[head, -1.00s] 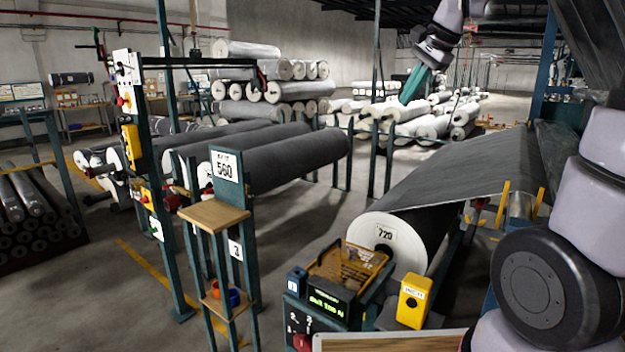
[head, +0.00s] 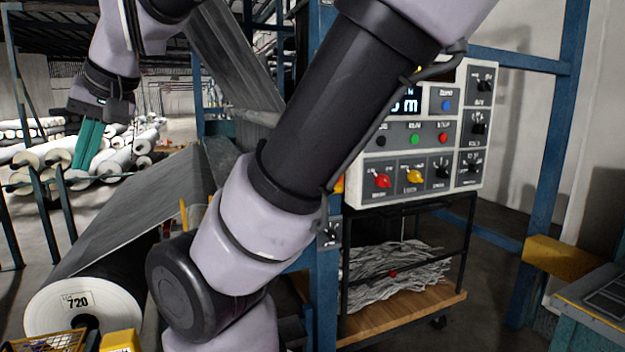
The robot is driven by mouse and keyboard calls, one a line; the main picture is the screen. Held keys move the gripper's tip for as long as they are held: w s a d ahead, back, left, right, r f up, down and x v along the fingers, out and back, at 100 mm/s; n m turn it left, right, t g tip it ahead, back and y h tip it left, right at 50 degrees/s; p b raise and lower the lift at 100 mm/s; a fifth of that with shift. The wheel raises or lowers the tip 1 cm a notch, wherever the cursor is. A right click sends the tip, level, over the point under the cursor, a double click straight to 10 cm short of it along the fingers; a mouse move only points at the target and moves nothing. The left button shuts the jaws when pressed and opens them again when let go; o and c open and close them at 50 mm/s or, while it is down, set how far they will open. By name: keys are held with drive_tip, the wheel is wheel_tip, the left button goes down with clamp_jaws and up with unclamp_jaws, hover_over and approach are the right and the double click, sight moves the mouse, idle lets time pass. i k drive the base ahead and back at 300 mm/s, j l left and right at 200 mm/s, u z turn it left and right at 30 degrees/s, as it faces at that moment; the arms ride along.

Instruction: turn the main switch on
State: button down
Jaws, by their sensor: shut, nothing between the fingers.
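A light grey control panel (head: 436,100) stands right of centre in the head view, partly covered by my arm. Its lower row has a red rotary knob (head: 382,181), a yellow rotary knob (head: 414,177) and a black knob (head: 441,172). The lettering is too small to read, so I cannot tell which one is the main switch. My gripper (head: 88,145) has teal fingers, hangs at the far left, and is shut and empty. It is well away from the panel, with my arm between them in the picture.
A wire-sided cart (head: 400,312) with grey scraps stands below the panel. A blue post (head: 553,150) rises to its right. A large roll marked 720 (head: 85,305) lies at lower left. A yellow block (head: 568,262) juts in at right.

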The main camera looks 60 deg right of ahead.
sight(382, 181)
drive_tip(key=z, duration=2.7)
